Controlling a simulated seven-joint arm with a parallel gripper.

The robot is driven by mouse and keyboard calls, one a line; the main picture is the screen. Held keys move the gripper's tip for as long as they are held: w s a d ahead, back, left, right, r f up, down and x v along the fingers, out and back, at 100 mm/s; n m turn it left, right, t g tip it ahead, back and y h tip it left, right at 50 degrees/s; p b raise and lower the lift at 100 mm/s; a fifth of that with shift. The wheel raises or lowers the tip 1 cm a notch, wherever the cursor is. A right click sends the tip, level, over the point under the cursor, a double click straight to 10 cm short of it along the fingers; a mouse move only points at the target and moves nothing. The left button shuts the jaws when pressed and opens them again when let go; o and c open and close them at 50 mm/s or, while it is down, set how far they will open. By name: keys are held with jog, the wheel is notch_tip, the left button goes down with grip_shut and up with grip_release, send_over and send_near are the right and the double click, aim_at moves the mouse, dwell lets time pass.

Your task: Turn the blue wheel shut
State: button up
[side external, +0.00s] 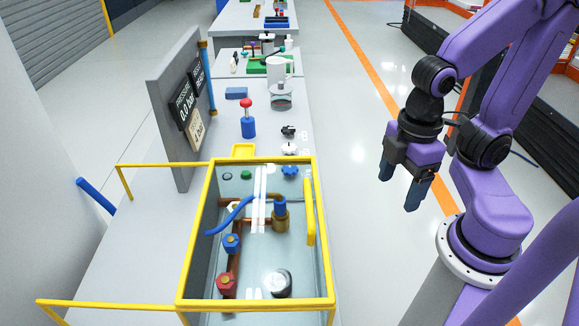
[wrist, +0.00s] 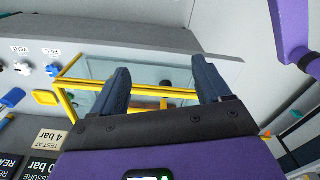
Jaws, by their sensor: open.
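The blue wheel (side external: 290,171) is a small lobed handwheel on the bench's right side, seen inside the outline of the tank's far rim in the side view. In the wrist view the blue wheel (wrist: 53,70) sits at the left, below a label that appears to read FILL. My gripper (side external: 399,193) is open and empty, fingers pointing down, in the air right of the bench and apart from the wheel. In the wrist view my gripper (wrist: 160,68) has its fingers spread in front of the tank.
A glass tank with a yellow frame (side external: 211,205) holds pipes and red and blue valves. A white wheel (side external: 289,149) and a black wheel (side external: 288,131) stand beyond the blue one. A gauge panel (side external: 172,85) rises at the left. The air between gripper and bench looks clear.

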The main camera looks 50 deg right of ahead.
jog(key=w+a, duration=0.2)
jog(key=w, duration=1.9)
jog(key=w+d+f, duration=0.3)
jog(key=w+d, duration=0.3)
jog(key=w, duration=0.2)
jog(key=w+d+f, duration=0.3)
jog(key=w+d, duration=0.3)
jog(key=w, duration=0.2)
jog(key=shift+m, duration=0.3)
notch_tip(320, 180, down, 16)
jog(key=shift+s+a+f, duration=0.1)
jog(key=shift+f, duration=0.15)
jog(key=c, duration=1)
